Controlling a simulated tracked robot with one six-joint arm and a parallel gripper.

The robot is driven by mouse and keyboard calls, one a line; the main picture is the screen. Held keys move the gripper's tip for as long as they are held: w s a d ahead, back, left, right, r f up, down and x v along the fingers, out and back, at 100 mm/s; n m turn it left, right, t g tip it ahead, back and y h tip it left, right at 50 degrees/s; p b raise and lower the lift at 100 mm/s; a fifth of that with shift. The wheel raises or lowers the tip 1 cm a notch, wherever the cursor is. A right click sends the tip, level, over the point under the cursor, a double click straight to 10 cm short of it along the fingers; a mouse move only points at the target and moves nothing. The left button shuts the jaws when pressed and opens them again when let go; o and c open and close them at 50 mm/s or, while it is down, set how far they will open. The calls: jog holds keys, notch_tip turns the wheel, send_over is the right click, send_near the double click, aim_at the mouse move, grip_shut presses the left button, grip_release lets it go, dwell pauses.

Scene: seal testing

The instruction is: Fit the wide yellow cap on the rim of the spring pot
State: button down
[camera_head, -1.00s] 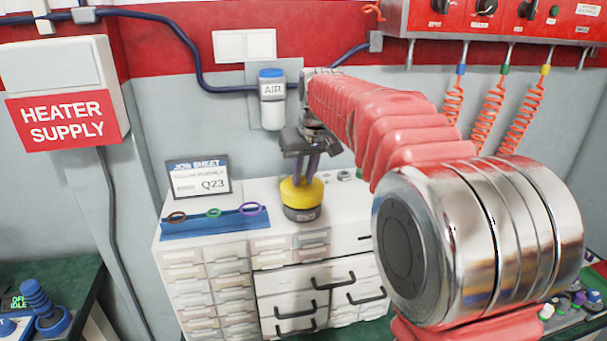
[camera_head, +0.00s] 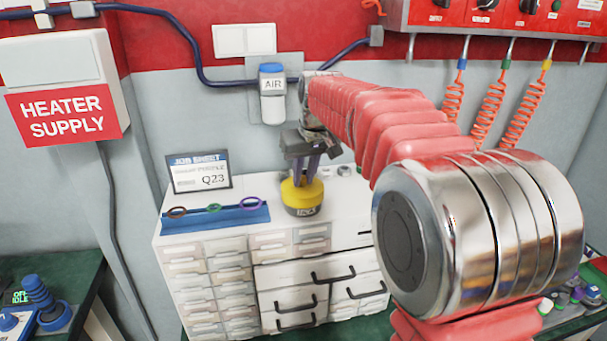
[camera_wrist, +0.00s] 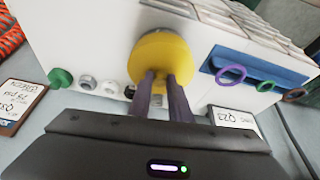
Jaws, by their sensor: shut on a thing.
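The wide yellow cap (camera_head: 301,192) is at the top of the dark grey spring pot (camera_head: 303,211), which stands on the white drawer cabinet. I see no clear gap between cap and pot, but cannot tell if the cap is fully seated. My gripper (camera_head: 302,174) is above the cap, its two purple fingers pointing down and shut on the cap's raised middle. In the wrist view the fingers (camera_wrist: 160,78) reach the face of the yellow cap (camera_wrist: 158,54). The cap hides most of the pot there, including its rim.
A blue rack (camera_head: 240,216) with several coloured rings lies left of the pot. The job sheet stand (camera_head: 200,174) is behind it. Small metal nuts (camera_wrist: 108,88) and a green piece (camera_wrist: 61,78) sit on the cabinet's other side. The wall with the AIR canister (camera_head: 272,95) is behind.

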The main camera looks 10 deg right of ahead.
aim_at(304, 180)
jog(key=shift+f, duration=0.4)
jog(key=c, duration=1.6)
grip_release()
jog(key=shift+o, duration=0.2)
jog(key=shift+r, duration=3.5)
